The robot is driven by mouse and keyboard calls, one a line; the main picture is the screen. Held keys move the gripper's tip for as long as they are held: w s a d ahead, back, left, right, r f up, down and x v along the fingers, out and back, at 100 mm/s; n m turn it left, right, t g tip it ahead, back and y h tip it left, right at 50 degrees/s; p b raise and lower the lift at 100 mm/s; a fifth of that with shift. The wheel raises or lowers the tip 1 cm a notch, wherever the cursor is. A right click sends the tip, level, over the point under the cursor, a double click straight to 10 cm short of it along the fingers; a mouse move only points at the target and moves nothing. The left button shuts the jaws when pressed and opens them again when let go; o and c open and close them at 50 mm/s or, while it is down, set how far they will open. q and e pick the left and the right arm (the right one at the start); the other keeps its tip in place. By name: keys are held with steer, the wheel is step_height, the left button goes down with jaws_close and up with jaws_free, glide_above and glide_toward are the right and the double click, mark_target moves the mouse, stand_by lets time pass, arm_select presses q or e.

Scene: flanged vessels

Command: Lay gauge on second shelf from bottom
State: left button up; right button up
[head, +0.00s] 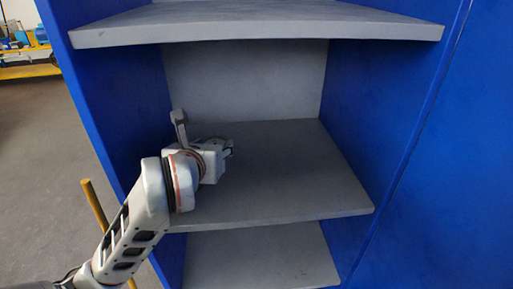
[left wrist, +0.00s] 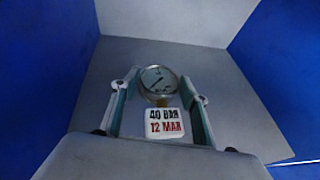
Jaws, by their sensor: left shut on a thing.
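My left gripper (head: 226,149) reaches in from the left over the middle visible shelf (head: 300,180) of a blue cabinet. In the left wrist view its two fingers are shut on the gauge (left wrist: 157,81), a round white dial with a dark needle and a metal rim. A white tag (left wrist: 165,124) reading "40 BAR 12 MAR" shows between the fingers, below the dial. In the head view the gauge is mostly hidden by my gripper. I cannot tell whether it touches the shelf. My right gripper is not in view.
A grey shelf (head: 260,24) is above and a lower grey surface (head: 260,262) is below. Blue side walls (head: 370,90) close in the bay. The middle shelf looks bare to the right of my gripper. A yellow post (head: 96,208) stands behind my arm, left of the cabinet.

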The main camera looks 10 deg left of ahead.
arm_select(q)
steer(key=shift+w+f, duration=0.2)
steer(key=shift+w, duration=0.05)
steer(key=b, duration=0.1)
glide_above(217, 186)
step_height(217, 186, down, 5)
steer(key=shift+w+f, duration=0.1)
steer(key=shift+f, duration=0.2)
step_height(217, 186, down, 3)
steer(key=shift+f+b, duration=0.1)
steer(key=shift+b, duration=0.4)
steer(key=shift+f, duration=0.3)
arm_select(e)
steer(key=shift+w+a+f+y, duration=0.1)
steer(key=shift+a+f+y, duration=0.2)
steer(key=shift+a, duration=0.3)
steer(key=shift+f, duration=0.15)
arm_select(q)
steer(key=o, duration=1.4)
steer(key=shift+f, duration=0.1)
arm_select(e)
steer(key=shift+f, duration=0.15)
